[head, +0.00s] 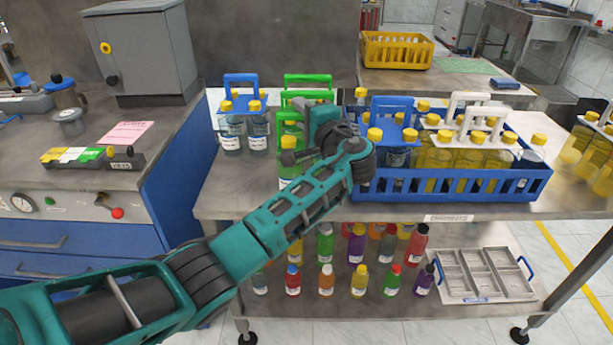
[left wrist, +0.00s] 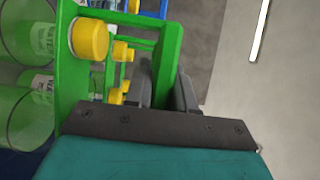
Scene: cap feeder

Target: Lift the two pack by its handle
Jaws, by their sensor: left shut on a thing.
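A green-handled bottle pack (head: 290,172) with yellow caps stands on the table, partly hidden behind my left arm. A second green handle (head: 308,79) shows just behind it. My left gripper (head: 318,112) is at the near pack's handle. In the left wrist view, my left gripper (left wrist: 168,88) is shut on the upright green handle (left wrist: 166,55), one dark finger on each side. Clear bottles (left wrist: 28,100) and yellow caps (left wrist: 90,40) lie to the left there. How many bottles the held pack has is partly hidden. My right gripper is not in view.
A blue-handled pack (head: 242,80) stands close left. A blue crate (head: 450,187) with blue- and white-handled packs is close right. Small coloured bottles (head: 326,243) and a divided tray (head: 482,275) are on the lower shelf. A yellow crate (head: 397,50) stands farther back.

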